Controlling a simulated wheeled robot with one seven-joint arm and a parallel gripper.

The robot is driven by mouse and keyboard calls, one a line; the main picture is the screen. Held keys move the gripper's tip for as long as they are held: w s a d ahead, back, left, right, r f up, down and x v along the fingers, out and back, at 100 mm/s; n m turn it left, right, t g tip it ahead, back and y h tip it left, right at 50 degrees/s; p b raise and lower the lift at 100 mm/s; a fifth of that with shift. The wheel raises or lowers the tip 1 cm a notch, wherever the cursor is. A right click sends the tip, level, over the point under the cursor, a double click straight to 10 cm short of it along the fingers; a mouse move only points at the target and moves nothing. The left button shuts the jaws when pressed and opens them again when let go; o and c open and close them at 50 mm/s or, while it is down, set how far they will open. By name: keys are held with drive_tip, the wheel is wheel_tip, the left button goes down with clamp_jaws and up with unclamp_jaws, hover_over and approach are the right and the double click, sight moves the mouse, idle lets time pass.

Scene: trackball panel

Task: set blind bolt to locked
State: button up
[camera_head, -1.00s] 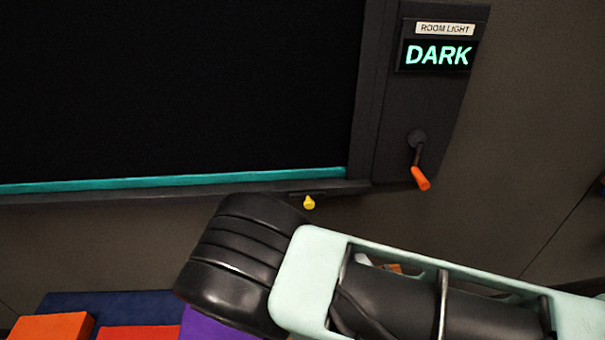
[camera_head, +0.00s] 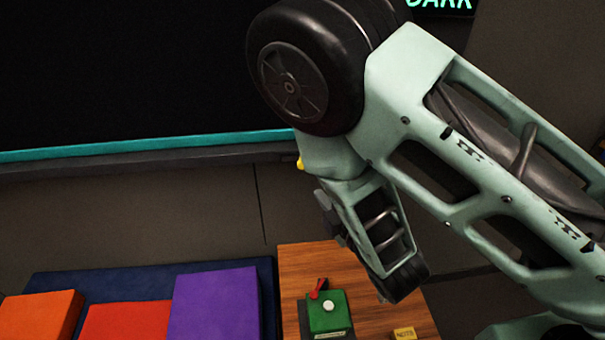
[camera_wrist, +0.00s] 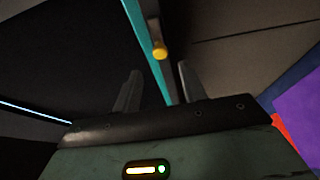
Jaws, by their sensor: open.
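The blind bolt shows as a small yellow knob (camera_wrist: 159,49) in the wrist view, on a dark mount beside the blind's teal bottom bar (camera_wrist: 140,22). In the head view only a sliver of the yellow knob (camera_head: 300,164) shows at the edge of my arm, below the teal bar (camera_head: 150,150). My gripper (camera_wrist: 158,74) is open and empty. Its two fingers point toward the knob, which appears beyond the fingertips and between their lines, apart from them. Whether the bolt is locked cannot be told. My arm covers the bolt's mount in the head view.
The black blind (camera_head: 120,70) fills the upper left. Below are a purple block (camera_head: 215,305), a red block (camera_head: 125,322) and an orange block (camera_head: 38,315) on dark blue. A green box (camera_head: 328,313) with a red lever sits on a wooden surface (camera_head: 300,262). A display (camera_head: 440,5) is partly cut off.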

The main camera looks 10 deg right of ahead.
sight(304, 166)
drive_tip(key=p+x, duration=0.3)
drive_tip(key=x, duration=0.4)
drive_tip(key=shift+w+a+r, duration=0.1)
drive_tip(key=shift+w, duration=0.25)
drive_tip(key=shift+w+a, duration=0.25)
drive_tip(key=shift+w, duration=0.4)
